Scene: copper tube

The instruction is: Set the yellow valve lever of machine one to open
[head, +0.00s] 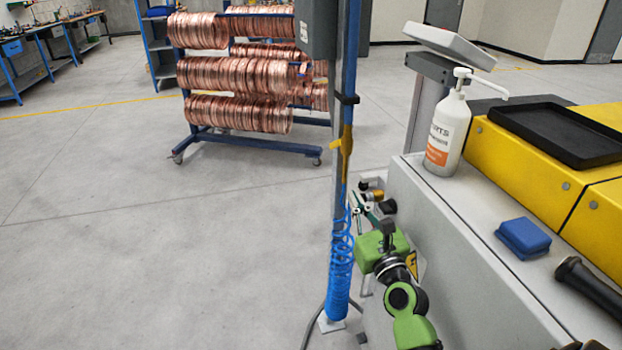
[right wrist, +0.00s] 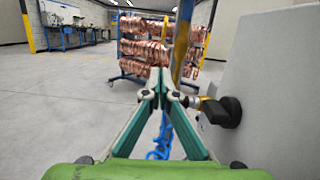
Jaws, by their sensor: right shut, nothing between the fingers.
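A yellow lever-like piece (head: 346,143) sits upright along the post (head: 347,90), with a short yellow stub to its left. In the right wrist view, the yellow piece (right wrist: 182,42) shows along the post, beyond and slightly right of the fingertips. My right gripper (head: 357,203) is below it in the head view, beside the grey machine (head: 450,260). In the right wrist view, its fingers (right wrist: 160,78) meet at the tips and hold nothing. Contact with the post is not visible. My left gripper is out of view.
A blue coiled hose (head: 341,260) hangs along the post. A black knob (right wrist: 222,112) with a brass-coloured fitting sticks out from the machine, right of my fingers. A copper coil rack (head: 250,145) stands behind. The floor left of the post is clear.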

